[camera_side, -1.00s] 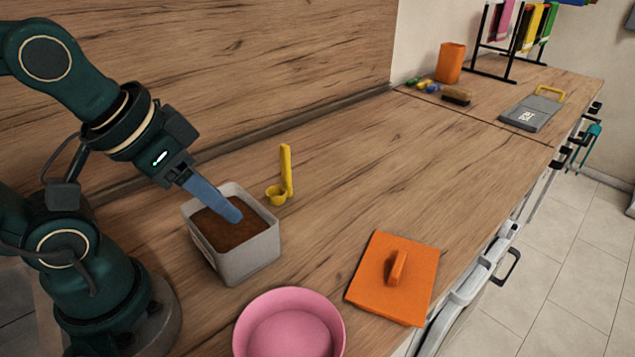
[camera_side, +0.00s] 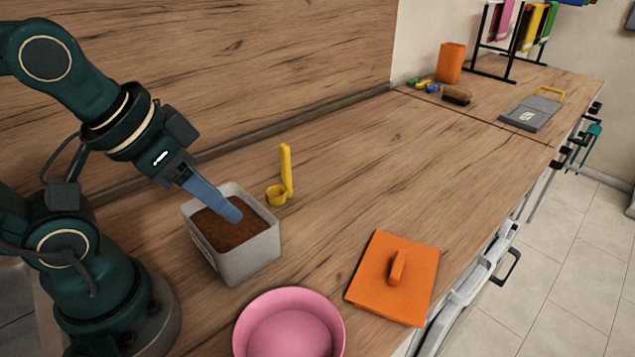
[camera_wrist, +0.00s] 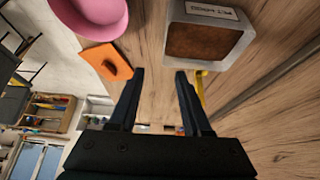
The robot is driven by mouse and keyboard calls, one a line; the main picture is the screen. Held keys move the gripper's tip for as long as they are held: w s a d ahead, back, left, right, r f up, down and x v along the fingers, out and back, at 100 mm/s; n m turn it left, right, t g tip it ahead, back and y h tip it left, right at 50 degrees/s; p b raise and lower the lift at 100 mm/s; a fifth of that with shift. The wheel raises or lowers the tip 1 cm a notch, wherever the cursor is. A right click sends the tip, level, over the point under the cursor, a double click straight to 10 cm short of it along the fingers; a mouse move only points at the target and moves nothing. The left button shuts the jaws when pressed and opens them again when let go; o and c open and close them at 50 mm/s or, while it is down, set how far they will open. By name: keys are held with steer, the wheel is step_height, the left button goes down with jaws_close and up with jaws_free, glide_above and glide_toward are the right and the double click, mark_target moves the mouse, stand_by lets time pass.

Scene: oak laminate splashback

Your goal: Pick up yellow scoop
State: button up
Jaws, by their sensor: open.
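The yellow scoop (camera_side: 286,171) is on the wooden counter just right of the grey box, its handle pointing up in the side view and its small round cup at the lower end. In the wrist view part of the yellow scoop (camera_wrist: 201,88) shows beside the right finger, which hides some of it. My gripper (camera_side: 233,213) appears over the grey box in the side view, its blue fingers overlapping the box opening. In the wrist view my gripper (camera_wrist: 160,74) is open, with two dark fingers apart and nothing between them. The scoop is outside the fingers.
The grey box (camera_side: 251,254) holds brown powder. A pink bowl (camera_side: 338,325) and an orange lid (camera_side: 412,293) with a handle stand nearer the front. A wooden splashback (camera_side: 240,60) bounds the back. Counter right of the scoop is clear up to a brush (camera_side: 457,96) and grey dustpan (camera_side: 532,113).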

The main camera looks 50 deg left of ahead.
steer(key=shift+o, duration=1.1)
